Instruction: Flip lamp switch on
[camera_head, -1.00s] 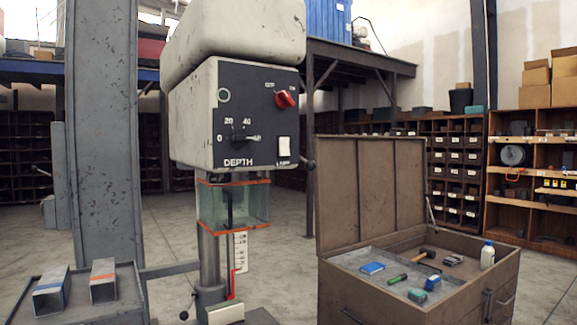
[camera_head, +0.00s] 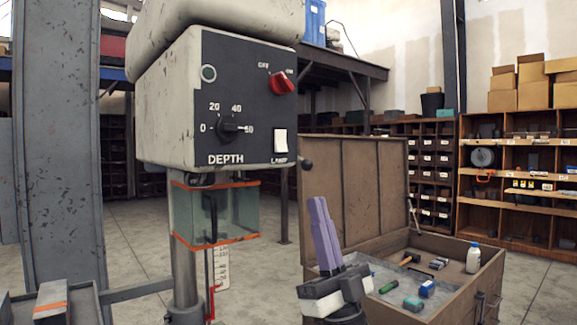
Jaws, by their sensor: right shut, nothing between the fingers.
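The lamp switch (camera_head: 280,141) is a white rocker with the label LAMP under it, at the lower right of the dark control panel (camera_head: 240,105) on the drill press head. I cannot tell which way the rocker is tipped. My right gripper (camera_head: 319,202) has come in at the bottom, with its purple fingers pointing up and closed together, empty. It is below and to the right of the switch, apart from it, in front of the open tool chest. My left gripper is not in view.
The panel also holds a red OFF/ON knob (camera_head: 282,84) and a black depth dial (camera_head: 228,127). A clear guard (camera_head: 215,212) with orange edges hangs below the head. A black-tipped lever (camera_head: 306,165) sticks out at right. The open tool chest (camera_head: 345,190) stands behind my gripper.

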